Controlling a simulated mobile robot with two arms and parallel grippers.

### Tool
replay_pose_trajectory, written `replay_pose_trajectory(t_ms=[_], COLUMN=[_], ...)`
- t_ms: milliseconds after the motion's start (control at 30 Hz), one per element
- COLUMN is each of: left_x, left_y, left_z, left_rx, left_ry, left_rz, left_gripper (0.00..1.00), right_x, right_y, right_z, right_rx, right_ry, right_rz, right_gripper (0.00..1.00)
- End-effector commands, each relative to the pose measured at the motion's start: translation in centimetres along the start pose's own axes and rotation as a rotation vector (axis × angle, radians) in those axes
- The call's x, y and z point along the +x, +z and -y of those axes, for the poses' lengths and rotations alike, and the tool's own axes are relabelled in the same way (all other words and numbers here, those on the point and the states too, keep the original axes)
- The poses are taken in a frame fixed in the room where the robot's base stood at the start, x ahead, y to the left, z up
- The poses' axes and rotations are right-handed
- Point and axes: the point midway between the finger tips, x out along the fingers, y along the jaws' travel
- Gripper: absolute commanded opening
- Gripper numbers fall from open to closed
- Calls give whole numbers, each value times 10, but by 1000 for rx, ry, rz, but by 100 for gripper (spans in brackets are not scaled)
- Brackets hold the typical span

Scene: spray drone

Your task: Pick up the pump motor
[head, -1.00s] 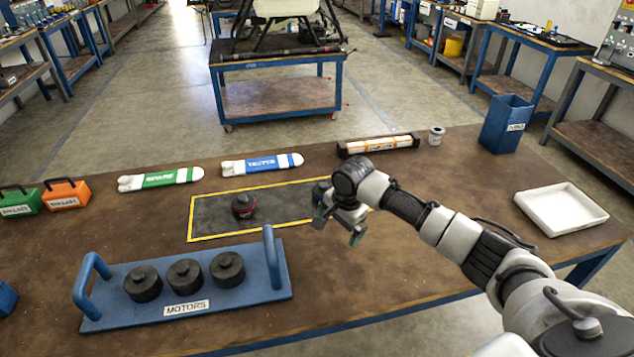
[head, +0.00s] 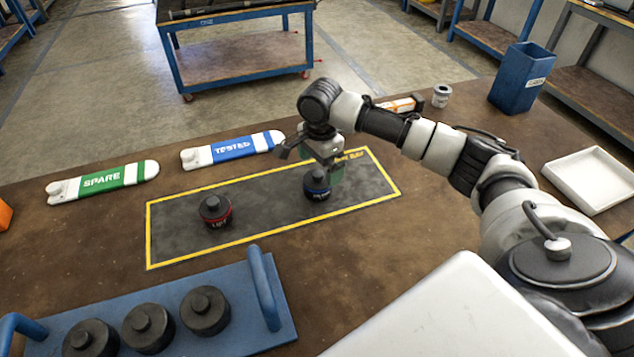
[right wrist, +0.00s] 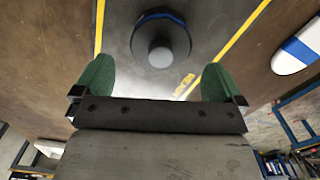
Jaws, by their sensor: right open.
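A black round motor with a blue band (head: 317,184) stands upright on the yellow-edged mat (head: 265,208); its label is too small to read surely. A similar motor with a red band (head: 214,211) stands to its left on the mat, its label seeming to read LIFT. My right gripper (head: 318,160) is open and empty just above the blue-banded motor. In the right wrist view the blue-banded motor (right wrist: 161,42) shows ahead of the gap between the green fingertips of my right gripper (right wrist: 156,80), apart from them. My left gripper is not in view.
A blue rack (head: 235,290) with several plain black motors stands at the front left. Holders marked SPARE (head: 103,182) and TESTED (head: 232,149) lie behind the mat. A white tray (head: 597,180) and a blue bin (head: 522,78) are at the right. Bare table lies right of the mat.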

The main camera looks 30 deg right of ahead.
Motion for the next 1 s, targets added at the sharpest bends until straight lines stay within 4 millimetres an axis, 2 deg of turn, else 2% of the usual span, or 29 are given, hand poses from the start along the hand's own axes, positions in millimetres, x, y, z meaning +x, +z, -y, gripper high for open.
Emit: replay_pose_trajectory(t_ms=[167,433,733,767,1000], left_x=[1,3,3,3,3], left_y=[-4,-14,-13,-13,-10], left_z=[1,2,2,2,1], left_rx=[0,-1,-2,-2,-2], left_ry=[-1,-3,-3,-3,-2], left_rz=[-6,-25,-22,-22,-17], left_gripper=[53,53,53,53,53], right_x=[14,52,58,58,58], right_y=[2,6,6,6,6], right_z=[0,-2,-2,-2,-2], right_rx=[-1,-1,-2,-2,-2], right_ry=[0,0,-2,-2,-2], right_rz=[0,0,0,0,0], right_gripper=[100,100,100,98,62])
